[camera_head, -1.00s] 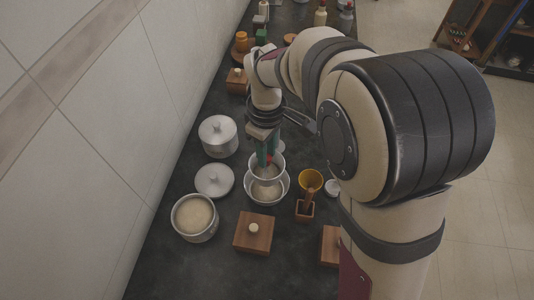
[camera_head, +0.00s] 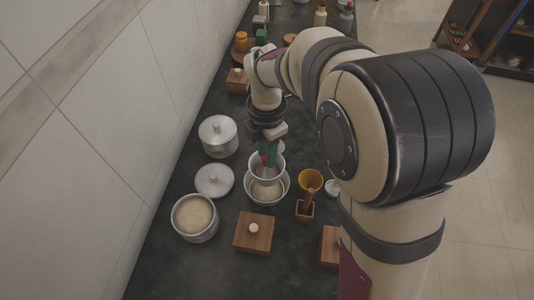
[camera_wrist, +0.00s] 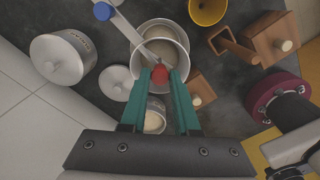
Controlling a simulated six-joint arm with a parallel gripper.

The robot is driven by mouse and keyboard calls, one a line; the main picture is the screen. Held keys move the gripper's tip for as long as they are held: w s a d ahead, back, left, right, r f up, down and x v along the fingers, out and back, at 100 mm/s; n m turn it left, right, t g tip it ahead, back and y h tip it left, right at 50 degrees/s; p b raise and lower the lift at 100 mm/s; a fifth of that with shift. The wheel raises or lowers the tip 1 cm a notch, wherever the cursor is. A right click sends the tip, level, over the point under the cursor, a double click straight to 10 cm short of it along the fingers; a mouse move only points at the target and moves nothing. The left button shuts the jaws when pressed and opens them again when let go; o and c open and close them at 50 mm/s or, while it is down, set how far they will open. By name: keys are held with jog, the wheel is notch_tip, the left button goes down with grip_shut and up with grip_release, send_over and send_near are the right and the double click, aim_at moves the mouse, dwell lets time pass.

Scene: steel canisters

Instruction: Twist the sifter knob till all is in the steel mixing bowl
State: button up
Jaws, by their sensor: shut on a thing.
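The steel mixing bowl (camera_head: 284,187) stands mid-counter with pale powder inside; it also shows in the wrist view (camera_wrist: 147,27). The pale, cup-shaped sifter (camera_head: 253,171) sits over the bowl's far part in the head view; its rim is in the wrist view (camera_wrist: 186,63). My gripper (camera_wrist: 161,72) points down into the sifter, its green fingers shut on the red sifter knob (camera_wrist: 160,76). A grey bar (camera_wrist: 128,38) with a blue end runs off from near the knob. How much powder is left in the sifter is hard to see.
An open canister of pale powder (camera_head: 194,217), a loose lid (camera_head: 214,180) and a lidded canister (camera_head: 218,136) stand left of the bowl. A wooden box (camera_head: 254,232) is in front, a yellow cup (camera_head: 311,180) at right. The tiled wall (camera_head: 100,120) borders the left.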

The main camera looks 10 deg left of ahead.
jog(key=shift+n, duration=1)
jog(key=m, duration=1.1)
jog(key=shift+m, duration=0.3)
jog(key=o, duration=0.8)
jog(key=shift+o, duration=0.2)
jog(key=shift+r, duration=3.05)
